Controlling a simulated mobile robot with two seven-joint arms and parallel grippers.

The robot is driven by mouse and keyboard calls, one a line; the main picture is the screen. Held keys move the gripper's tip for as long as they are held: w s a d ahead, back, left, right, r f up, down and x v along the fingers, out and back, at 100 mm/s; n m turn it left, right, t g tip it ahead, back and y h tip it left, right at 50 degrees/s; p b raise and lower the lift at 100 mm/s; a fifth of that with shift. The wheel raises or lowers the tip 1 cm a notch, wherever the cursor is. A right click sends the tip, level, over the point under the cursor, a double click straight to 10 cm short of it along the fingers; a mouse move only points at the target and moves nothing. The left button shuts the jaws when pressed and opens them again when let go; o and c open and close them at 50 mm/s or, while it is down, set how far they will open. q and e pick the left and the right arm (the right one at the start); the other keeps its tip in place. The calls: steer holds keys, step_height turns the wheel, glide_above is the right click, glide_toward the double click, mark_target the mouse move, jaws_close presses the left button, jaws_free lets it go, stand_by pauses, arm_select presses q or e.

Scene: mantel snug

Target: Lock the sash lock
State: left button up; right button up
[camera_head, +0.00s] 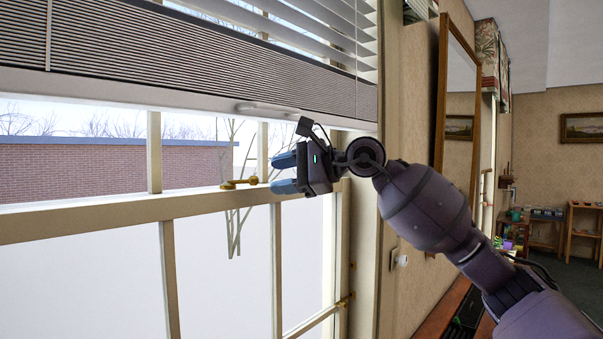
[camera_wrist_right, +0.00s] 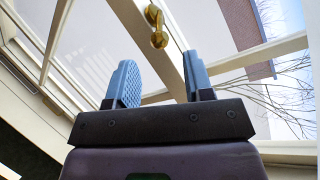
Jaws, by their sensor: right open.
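The brass sash lock (camera_head: 238,183) sits on top of the meeting rail (camera_head: 100,218) of the window, left of my right gripper in the head view. My right gripper (camera_head: 272,173) is open and empty, its two blue fingers pointing left toward the lock with a small gap between. In the right wrist view the lock (camera_wrist_right: 156,24) shows beyond the open fingers (camera_wrist_right: 158,82), lined up roughly between them and apart from them. My left gripper is not in view.
A blind (camera_head: 200,60) with a bottom rail hangs just above my right gripper. Window muntins (camera_head: 154,152) run above and below the meeting rail. The wall and a framed mirror (camera_head: 455,100) stand to the right.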

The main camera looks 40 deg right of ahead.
steer(key=shift+v, duration=2.3)
